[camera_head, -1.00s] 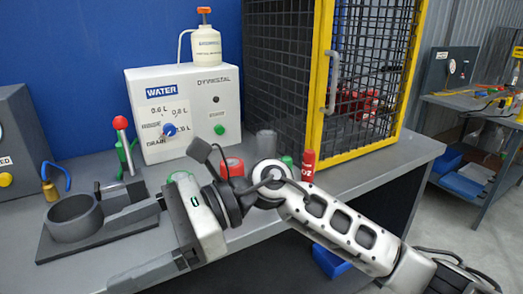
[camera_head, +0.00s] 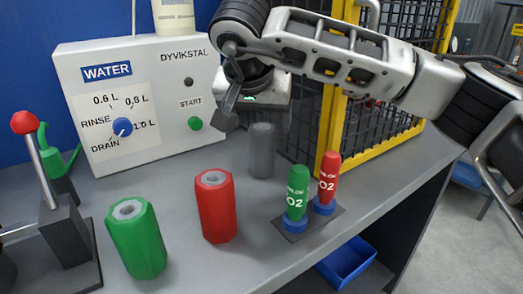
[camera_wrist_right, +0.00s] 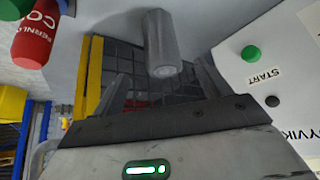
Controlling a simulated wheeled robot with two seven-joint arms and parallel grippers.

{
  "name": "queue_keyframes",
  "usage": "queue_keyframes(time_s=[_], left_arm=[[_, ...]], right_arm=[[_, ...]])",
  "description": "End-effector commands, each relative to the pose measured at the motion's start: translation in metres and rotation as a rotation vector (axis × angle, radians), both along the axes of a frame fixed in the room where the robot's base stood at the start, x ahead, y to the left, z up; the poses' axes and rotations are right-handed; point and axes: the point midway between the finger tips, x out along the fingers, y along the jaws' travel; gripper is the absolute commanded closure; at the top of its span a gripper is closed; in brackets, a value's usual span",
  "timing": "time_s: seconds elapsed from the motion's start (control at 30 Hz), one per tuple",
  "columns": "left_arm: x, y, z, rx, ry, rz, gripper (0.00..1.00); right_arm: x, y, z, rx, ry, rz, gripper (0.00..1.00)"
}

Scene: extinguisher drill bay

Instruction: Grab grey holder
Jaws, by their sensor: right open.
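The grey holder is most likely the plain dark grey cylinder (camera_head: 262,152) standing upright on the bench in front of the white water box. In the right wrist view the grey cylinder (camera_wrist_right: 163,42) shows beyond the jaws, roughly in line with the gap between them. My right gripper (camera_head: 256,119) is just above and behind the cylinder's top in the head view, pointing down. Its two fingers stand apart with nothing between them in the wrist view (camera_wrist_right: 163,82). My left gripper is out of view.
A red cylinder (camera_head: 215,206) and a green one (camera_head: 137,240) stand nearer. Green (camera_head: 296,196) and red (camera_head: 328,180) CO2 cartridges stand right of the holder. The water box (camera_head: 150,95) and yellow-framed cage (camera_head: 331,110) bound the back.

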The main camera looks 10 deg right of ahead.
Motion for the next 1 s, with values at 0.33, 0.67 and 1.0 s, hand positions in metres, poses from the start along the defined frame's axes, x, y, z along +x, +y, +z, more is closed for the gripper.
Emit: queue_keyframes(time_s=[0.33, 0.67, 1.0], left_arm=[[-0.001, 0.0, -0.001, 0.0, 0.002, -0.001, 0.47], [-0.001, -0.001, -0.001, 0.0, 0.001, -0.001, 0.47], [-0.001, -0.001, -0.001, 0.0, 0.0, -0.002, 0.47]], right_arm=[[0.022, -0.009, -0.038, 0.002, -0.001, 0.001, 0.24], [0.038, -0.013, -0.07, 0.003, 0.004, -0.002, 0.24], [0.047, -0.017, -0.083, 0.004, 0.0, 0.0, 0.24]])
